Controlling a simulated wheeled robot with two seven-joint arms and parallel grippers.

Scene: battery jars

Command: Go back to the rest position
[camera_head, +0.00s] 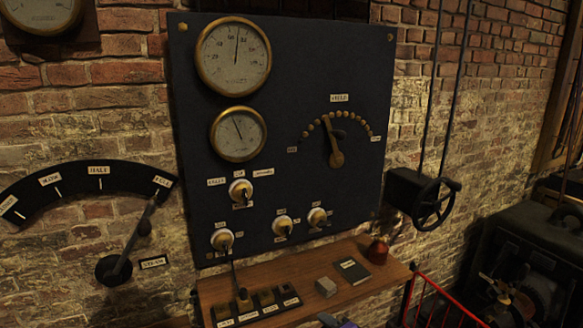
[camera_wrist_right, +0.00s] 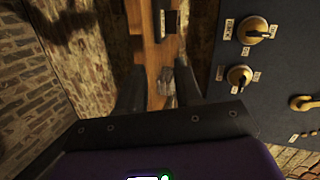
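My right gripper (camera_wrist_right: 160,80) is open in the right wrist view, with its two dark fingers apart. No held thing shows between them; a small grey block appears beyond the gap. In the head view, only a small dark and purple part of what looks like my right gripper (camera_head: 337,321) shows at the bottom edge, in front of the wooden shelf (camera_head: 343,292). My left gripper is not in view.
A dark panel (camera_head: 285,160) with gauges and knobs hangs on the brick wall above the shelf. The shelf holds labelled switches (camera_head: 265,298), a grey block (camera_head: 326,287), a dark book (camera_head: 353,271) and a red object (camera_head: 377,251). A handwheel (camera_head: 436,204) and red railing (camera_head: 448,300) are right.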

